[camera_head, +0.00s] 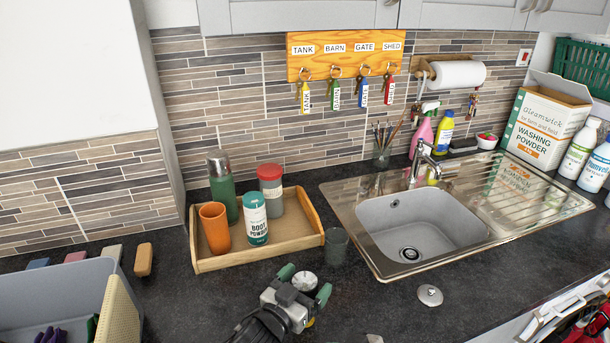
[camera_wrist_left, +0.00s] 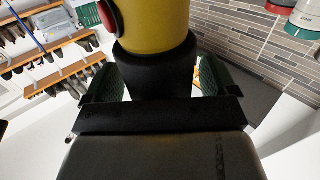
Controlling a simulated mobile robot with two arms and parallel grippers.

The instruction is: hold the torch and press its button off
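The torch has a yellow body (camera_wrist_left: 152,22) with a black collar and a red button (camera_wrist_left: 107,16) on its left side in the left wrist view. My left gripper (camera_wrist_left: 155,82) has its green pads on both sides of the black collar, shut on it. In the head view my left gripper (camera_head: 305,284) is over the front of the counter, with the torch's pale round end (camera_head: 304,282) between its green fingertips. Most of the torch is hidden there by the gripper. Nothing touches the button in view. I cannot tell whether the torch is lit.
A wooden tray (camera_head: 207,264) with a flask, orange cup and tubs stands behind the gripper. A dark cup (camera_head: 336,247) and metal sink (camera_head: 368,247) are to the right, with a sink plug (camera_head: 429,295) in front. A grey bin (camera_head: 60,290) is at left.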

